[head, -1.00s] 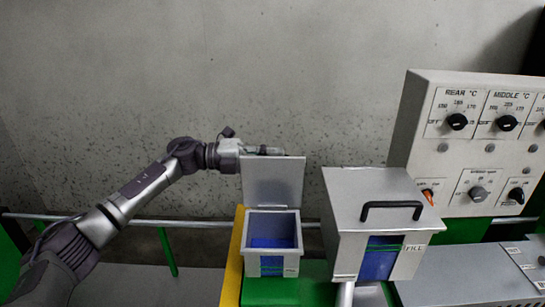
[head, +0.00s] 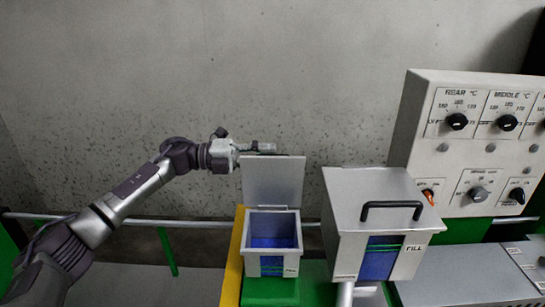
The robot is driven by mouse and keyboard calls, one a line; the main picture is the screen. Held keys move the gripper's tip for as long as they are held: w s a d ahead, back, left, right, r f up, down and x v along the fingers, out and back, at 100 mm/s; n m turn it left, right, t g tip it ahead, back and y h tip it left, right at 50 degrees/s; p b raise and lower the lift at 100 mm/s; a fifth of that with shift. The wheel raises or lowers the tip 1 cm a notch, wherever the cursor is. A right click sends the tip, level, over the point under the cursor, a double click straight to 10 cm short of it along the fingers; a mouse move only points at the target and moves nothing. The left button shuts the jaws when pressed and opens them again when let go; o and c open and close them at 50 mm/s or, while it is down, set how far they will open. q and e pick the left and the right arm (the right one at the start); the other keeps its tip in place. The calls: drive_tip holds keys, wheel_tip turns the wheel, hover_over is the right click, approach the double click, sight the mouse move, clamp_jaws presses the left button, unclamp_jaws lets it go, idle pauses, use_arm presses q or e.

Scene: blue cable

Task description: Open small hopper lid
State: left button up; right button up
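The small hopper (head: 272,262) is a grey box with a blue front panel, on a green base left of the larger hopper. Its lid (head: 273,183) stands upright at the back, swung up, so the blue inside (head: 271,242) shows. My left gripper (head: 265,147) is at the lid's top edge, slightly above and behind it, pointing right. Its fingers are seen from the side and small, so I cannot tell whether they are open or shut. I see nothing held in them. My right gripper is not in view.
The larger hopper (head: 345,210) has a closed lid with a black handle (head: 391,206). A control panel (head: 423,120) with knobs stands at the right. A horizontal rail (head: 195,224) runs behind the hoppers. Space above the hoppers is free up to the wall.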

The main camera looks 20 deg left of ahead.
use_arm(q)
drive_tip(key=v, duration=1)
drive_tip(key=shift+a, duration=0.1)
